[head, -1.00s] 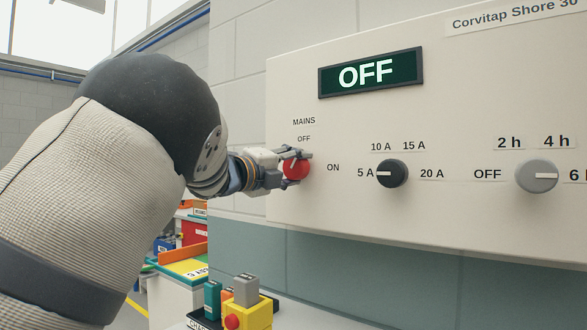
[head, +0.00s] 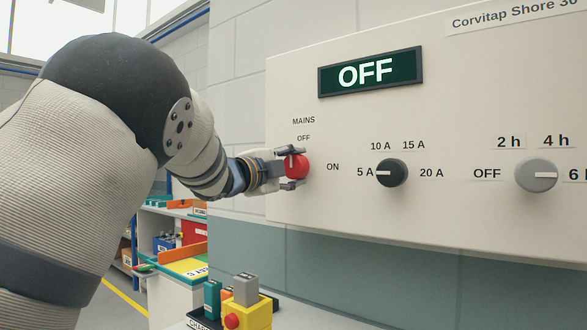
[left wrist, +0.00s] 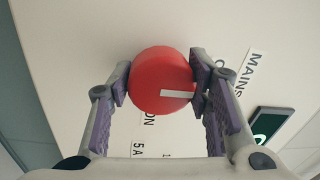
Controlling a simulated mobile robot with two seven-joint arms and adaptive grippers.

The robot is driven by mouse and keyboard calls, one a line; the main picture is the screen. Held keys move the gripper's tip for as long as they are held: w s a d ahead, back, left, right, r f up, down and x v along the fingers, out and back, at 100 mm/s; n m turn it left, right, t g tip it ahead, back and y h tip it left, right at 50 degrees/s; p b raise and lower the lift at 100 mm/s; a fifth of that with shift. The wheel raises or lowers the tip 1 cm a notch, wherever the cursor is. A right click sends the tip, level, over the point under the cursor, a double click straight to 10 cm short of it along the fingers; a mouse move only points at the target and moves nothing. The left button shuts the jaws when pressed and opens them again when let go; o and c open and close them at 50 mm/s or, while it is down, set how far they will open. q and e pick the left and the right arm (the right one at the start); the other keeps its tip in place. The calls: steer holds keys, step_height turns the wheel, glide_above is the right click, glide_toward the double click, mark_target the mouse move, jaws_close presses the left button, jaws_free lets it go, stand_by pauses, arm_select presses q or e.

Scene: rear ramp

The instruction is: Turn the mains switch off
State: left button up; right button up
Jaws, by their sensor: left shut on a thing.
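The mains switch is a red round knob (head: 297,166) at the left end of the pale control panel (head: 440,110). It also shows in the left wrist view (left wrist: 158,75), with its white mark pointing right, to the side of the partly hidden OFF label. In the head view the mark points about upward, toward OFF (head: 303,138). The display (head: 370,73) reads OFF. My left gripper (head: 291,167) is shut on the knob, one finger above and one below; in the wrist view its fingers (left wrist: 160,88) flank the knob. My right gripper is not in view.
A black knob (head: 392,173) and a grey knob (head: 537,175) sit to the right on the panel. A yellow box with a red button (head: 247,315) stands below. A shelf unit and bench (head: 180,268) are at the left behind my arm.

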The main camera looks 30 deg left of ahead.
arm_select(q)
steer(key=shift+r, duration=0.1)
steer(key=o, duration=1.2)
steer(key=s, duration=0.8)
steer(key=s+a+f, duration=0.1)
steer(key=s, duration=0.3)
